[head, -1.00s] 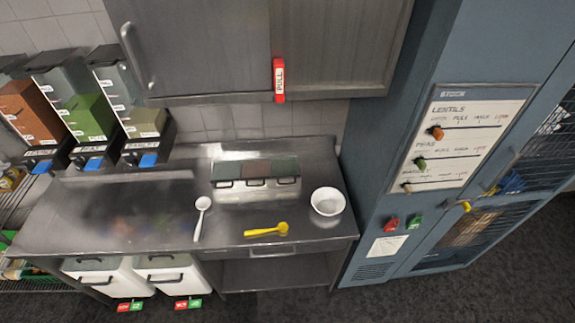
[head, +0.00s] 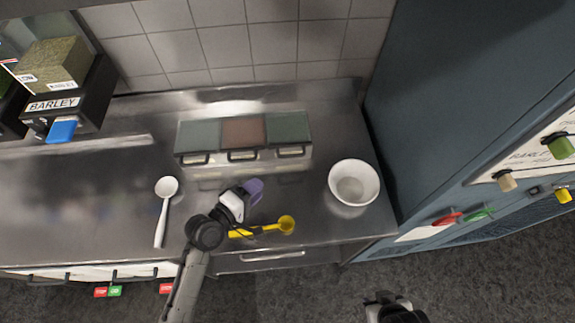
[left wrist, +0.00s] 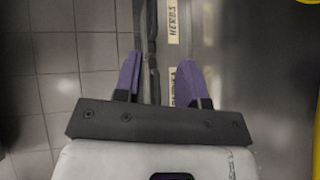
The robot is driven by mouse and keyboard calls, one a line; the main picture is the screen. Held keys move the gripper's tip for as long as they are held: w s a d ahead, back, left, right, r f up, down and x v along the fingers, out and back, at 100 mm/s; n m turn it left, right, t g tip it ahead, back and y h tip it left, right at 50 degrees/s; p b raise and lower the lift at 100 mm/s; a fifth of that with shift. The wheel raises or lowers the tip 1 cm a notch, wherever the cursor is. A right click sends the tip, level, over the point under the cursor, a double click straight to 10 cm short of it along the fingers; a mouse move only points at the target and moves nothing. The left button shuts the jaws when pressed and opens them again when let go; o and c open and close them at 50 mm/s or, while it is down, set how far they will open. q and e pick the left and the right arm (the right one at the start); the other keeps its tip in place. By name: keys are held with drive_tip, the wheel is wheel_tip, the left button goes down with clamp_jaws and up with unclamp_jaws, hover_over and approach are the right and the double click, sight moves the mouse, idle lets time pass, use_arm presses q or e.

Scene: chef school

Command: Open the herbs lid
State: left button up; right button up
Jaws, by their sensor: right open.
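A steel box on the counter has three shut lids: a grey-green left lid (head: 199,134), a reddish middle lid (head: 243,131) and a green right lid (head: 287,126). Each has a dark front handle. In the left wrist view, a HERBS label (left wrist: 173,22) lies above a partly hidden label (left wrist: 172,80); by this layout herbs seems to be the right lid. My left gripper (head: 254,190) has purple fingers and is in front of the box, short of the lids. Its fingers also show apart and empty in the left wrist view (left wrist: 158,78). My right gripper (head: 388,303) is low, off the counter's front.
A yellow spoon (head: 285,224) lies under my left gripper, partly hidden. A white spoon (head: 164,212) lies to the left and a white bowl (head: 354,182) stands to the right. A blue cabinet (head: 455,120) bounds the right side. The left counter is largely clear.

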sight(288, 156)
use_arm(q)
drive_tip(key=shift+n+t, duration=0.5)
drive_tip(key=shift+n, duration=0.4)
drive_tip(key=b+x, duration=0.1)
drive_tip(key=x, duration=0.7)
drive_tip(key=b+x, duration=0.2)
drive_tip(key=x, duration=0.5)
drive_tip(key=shift+w+a+f, duration=0.1)
drive_tip(key=shift+w+f, duration=0.15)
drive_tip(key=shift+w, duration=0.25)
use_arm(e)
drive_tip(key=f, duration=0.4)
drive_tip(key=shift+s, duration=0.25)
use_arm(q)
drive_tip(key=shift+c, duration=0.5)
clamp_jaws()
